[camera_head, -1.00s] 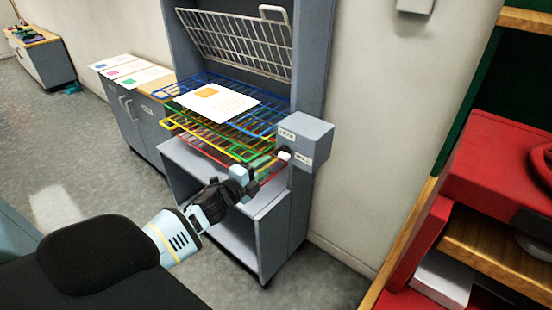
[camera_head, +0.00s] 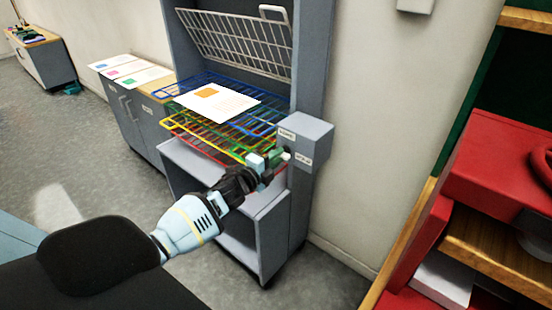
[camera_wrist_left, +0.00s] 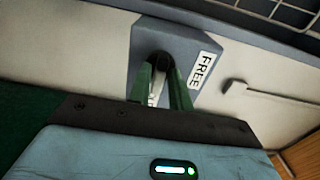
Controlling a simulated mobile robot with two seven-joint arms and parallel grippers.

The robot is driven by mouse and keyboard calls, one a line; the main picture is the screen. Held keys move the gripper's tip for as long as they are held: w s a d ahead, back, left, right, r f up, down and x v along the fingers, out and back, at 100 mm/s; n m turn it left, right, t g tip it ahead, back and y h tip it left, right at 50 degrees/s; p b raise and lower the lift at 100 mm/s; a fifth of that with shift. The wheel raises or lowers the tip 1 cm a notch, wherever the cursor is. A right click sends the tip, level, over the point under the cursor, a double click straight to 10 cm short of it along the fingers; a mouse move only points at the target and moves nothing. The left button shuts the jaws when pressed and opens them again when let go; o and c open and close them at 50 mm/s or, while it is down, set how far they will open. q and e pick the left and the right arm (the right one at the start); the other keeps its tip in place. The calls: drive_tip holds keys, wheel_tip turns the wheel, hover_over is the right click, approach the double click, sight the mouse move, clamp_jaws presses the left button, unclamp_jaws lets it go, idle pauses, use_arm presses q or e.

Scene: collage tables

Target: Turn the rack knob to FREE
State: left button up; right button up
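The rack knob has a dark round base (camera_wrist_left: 160,62) on a grey box (camera_head: 305,138) at the right side of the drying rack. Its pale handle (camera_wrist_left: 154,92) shows between my fingers in the left wrist view. A FREE label (camera_wrist_left: 202,72) is beside the knob there; a second white label (camera_head: 303,159) is on the box in the head view. My left gripper (camera_head: 274,158) is in front of the box. Its green fingers stand on either side of the handle, with a gap between them. Contact with the handle cannot be made out. My right gripper is not in view.
The rack's coloured wire shelves (camera_head: 225,124) hold a paper with an orange square (camera_head: 213,102). A white wire shelf (camera_head: 235,42) is tilted up above. A cabinet with papers (camera_head: 130,75) stands left. A red unit (camera_head: 495,175) is at right.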

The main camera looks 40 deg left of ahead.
use_arm(q)
clamp_jaws()
drive_tip(key=shift+n, duration=0.4)
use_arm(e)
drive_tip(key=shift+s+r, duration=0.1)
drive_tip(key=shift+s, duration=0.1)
use_arm(q)
drive_tip(key=n+p, duration=0.2)
drive_tip(key=n, duration=1.5)
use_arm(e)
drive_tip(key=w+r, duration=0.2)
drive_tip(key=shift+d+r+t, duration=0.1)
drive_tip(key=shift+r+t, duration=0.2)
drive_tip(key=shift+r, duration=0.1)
use_arm(q)
drive_tip(key=shift+n, duration=0.3)
drive_tip(key=shift+o, duration=1.8)
unclamp_jaws()
drive_tip(key=shift+s, duration=0.15)
